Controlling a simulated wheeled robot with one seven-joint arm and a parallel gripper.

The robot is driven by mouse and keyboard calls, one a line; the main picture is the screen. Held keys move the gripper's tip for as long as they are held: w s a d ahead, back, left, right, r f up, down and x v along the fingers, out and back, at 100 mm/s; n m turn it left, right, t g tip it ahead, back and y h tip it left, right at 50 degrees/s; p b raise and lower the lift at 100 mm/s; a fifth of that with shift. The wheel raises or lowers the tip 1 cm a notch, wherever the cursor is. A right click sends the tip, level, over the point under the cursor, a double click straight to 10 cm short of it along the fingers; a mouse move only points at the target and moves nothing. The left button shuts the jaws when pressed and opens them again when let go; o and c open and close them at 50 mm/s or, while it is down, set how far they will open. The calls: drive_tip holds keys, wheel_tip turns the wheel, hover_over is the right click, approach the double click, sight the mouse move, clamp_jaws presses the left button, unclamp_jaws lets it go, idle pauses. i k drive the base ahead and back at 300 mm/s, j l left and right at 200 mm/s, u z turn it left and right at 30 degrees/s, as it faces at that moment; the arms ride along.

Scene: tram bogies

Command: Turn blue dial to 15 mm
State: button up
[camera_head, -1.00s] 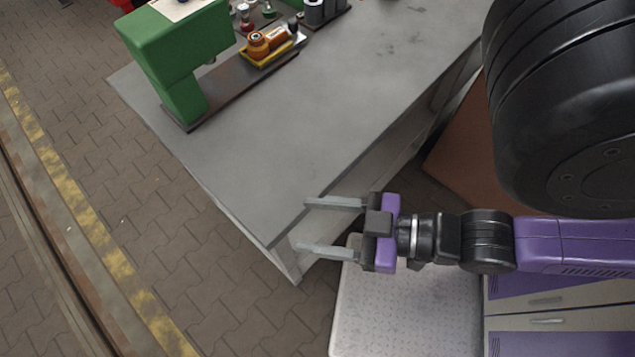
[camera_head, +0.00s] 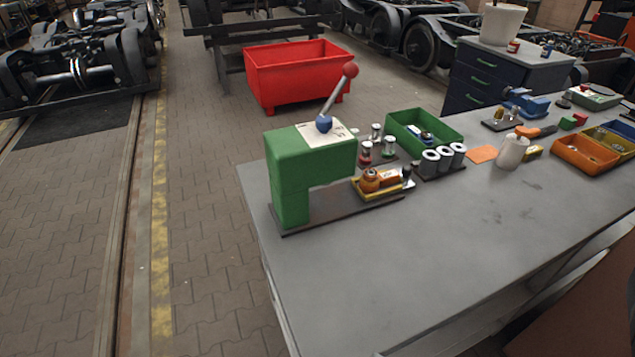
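The blue dial (camera_head: 324,123) sits on the white scale plate (camera_head: 327,135) on top of a green press-like machine (camera_head: 290,172). A metal lever (camera_head: 337,98) with a red ball knob (camera_head: 350,70) rises from beside the dial, tilted to the right. The scale markings are too small to read. The machine stands on a dark base plate (camera_head: 340,216) at the left corner of the grey bench (camera_head: 420,255). My gripper does not show in the current view.
A red tub (camera_head: 298,73) stands behind. The front of the bench top is clear.

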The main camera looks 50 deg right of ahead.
sight(323, 122)
drive_tip(key=j+z, duration=0.5)
drive_tip(key=z, duration=0.2)
drive_tip(key=j+z, duration=0.2)
drive_tip(key=z, duration=0.15)
